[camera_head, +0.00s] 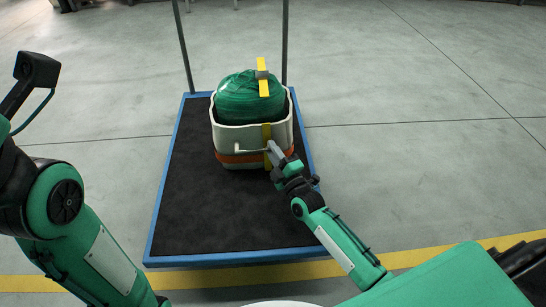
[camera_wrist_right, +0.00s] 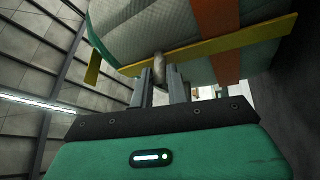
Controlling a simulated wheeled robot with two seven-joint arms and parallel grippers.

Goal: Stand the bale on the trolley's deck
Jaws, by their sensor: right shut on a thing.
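The bale (camera_head: 228,143) is a pale wrapped bundle with green netting (camera_head: 240,100) showing at its top and an orange band around its lower part. It appears upright over the trolley's black deck (camera_head: 215,210), toward the right; I cannot tell if its base touches the deck. A yellow strap with a grey grip (camera_head: 262,75) is at its top. My right gripper (camera_head: 274,152) is at the bale's near right side. In the right wrist view its fingers (camera_wrist_right: 160,78) are shut on a grey grip on a yellow strap (camera_wrist_right: 210,45). My left gripper is out of view.
The trolley has a blue rim (camera_head: 230,258) and two upright grey posts (camera_head: 284,45) at its far end. The deck is bare in front and left of the bale. A yellow floor line (camera_head: 430,255) runs near the trolley's near edge. The grey floor (camera_head: 420,140) at right is clear.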

